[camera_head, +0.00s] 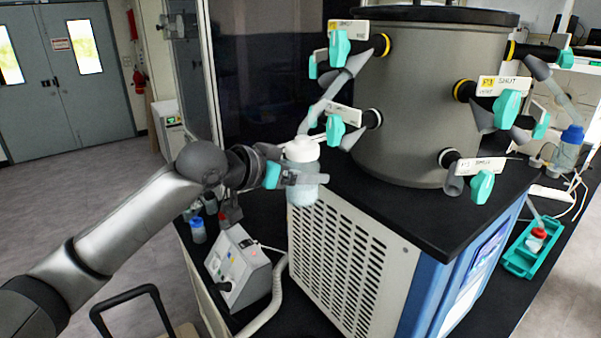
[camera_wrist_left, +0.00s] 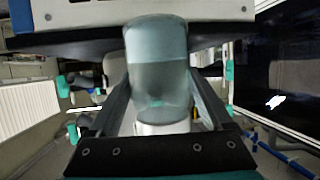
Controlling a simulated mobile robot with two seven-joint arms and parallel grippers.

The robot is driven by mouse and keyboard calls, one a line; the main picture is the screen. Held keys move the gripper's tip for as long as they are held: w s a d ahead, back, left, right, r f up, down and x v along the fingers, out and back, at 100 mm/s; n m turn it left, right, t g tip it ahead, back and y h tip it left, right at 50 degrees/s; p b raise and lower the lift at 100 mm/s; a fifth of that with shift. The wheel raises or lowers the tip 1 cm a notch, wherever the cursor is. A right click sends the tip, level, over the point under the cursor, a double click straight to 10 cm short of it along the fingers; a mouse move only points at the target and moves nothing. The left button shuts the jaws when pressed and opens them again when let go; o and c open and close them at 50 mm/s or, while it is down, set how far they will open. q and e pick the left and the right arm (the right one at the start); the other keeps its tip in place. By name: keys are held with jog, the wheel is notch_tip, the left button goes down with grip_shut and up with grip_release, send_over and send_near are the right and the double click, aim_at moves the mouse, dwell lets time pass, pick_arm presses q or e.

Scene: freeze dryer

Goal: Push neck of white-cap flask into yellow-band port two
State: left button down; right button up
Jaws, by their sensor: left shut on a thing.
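The white-cap flask (camera_head: 302,191) is upright at the left of the drum, its white cap (camera_head: 301,149) on top. My left gripper (camera_head: 304,180) is shut around its body. In the left wrist view the clear flask (camera_wrist_left: 158,75) stands between the fingers. A pale, angled neck (camera_head: 322,105) rises from the cap toward the grey elbow of the upper left yellow-band port (camera_head: 381,44). Whether the neck sits inside the elbow cannot be told. Another yellow-band port (camera_head: 463,90) is on the drum's front. The port numbers are too small to read surely. My right gripper is not in view.
The grey drum (camera_head: 412,110) carries several ports with teal valve handles (camera_head: 507,108) sticking out. A blue-capped flask (camera_head: 567,150) hangs at the right. A control box (camera_head: 238,268) stands below my left gripper. A green tray (camera_head: 527,250) lies at the right.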

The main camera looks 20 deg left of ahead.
pick_arm(q)
jog(key=shift+w+d+r, duration=0.15)
jog(key=shift+w+r, duration=0.15)
jog(key=shift+r, duration=0.4)
jog(key=shift+c, duration=1.2)
grip_release()
jog(key=shift+o, duration=1.2)
jog(key=shift+w+d, duration=0.1)
jog(key=shift+d, duration=0.05)
jog(key=shift+f, duration=0.25)
jog(key=shift+s+a+r, duration=0.1)
jog(key=shift+s+a, duration=0.1)
jog(key=shift+s, duration=0.1)
jog(key=b+v, duration=0.7)
jog(key=v, duration=0.7)
jog(key=shift+s, duration=0.35)
jog(key=shift+r, duration=0.15)
